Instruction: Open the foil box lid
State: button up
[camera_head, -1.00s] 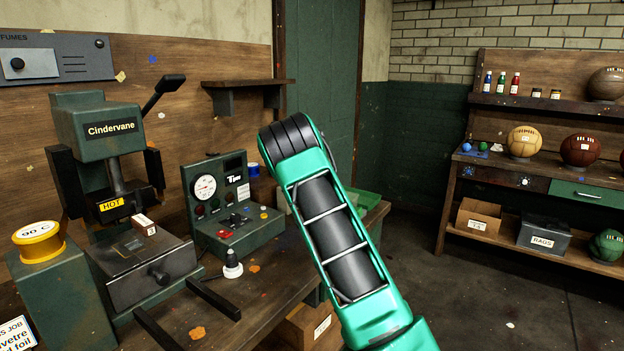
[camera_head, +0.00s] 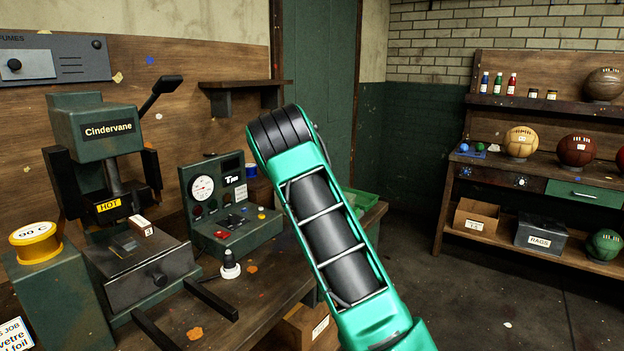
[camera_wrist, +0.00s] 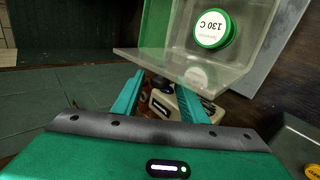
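The foil box (camera_wrist: 152,30) shows in the wrist view as a green and clear-walled box. A green-rimmed spool marked 130 C (camera_wrist: 212,29) shows within its outline. I cannot tell how its lid stands. In the head view, a green box (camera_head: 366,200), likely the same one, sits at the bench's far end, partly hidden behind my arm. My gripper (camera_wrist: 160,82) has its two teal fingers apart, with the tips close to the box's near edge. I cannot tell if they touch it. The head view does not show my gripper.
A beige labelled object (camera_wrist: 165,104) lies beyond the gap between my fingers. A yellow-topped item (camera_wrist: 308,128) is at the right. In the head view, a press (camera_head: 100,130) and a control box (camera_head: 230,210) stand on the bench.

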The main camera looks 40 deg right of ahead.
jog(key=v, duration=0.6)
jog(key=shift+a, duration=0.1)
jog(key=shift+r, duration=0.1)
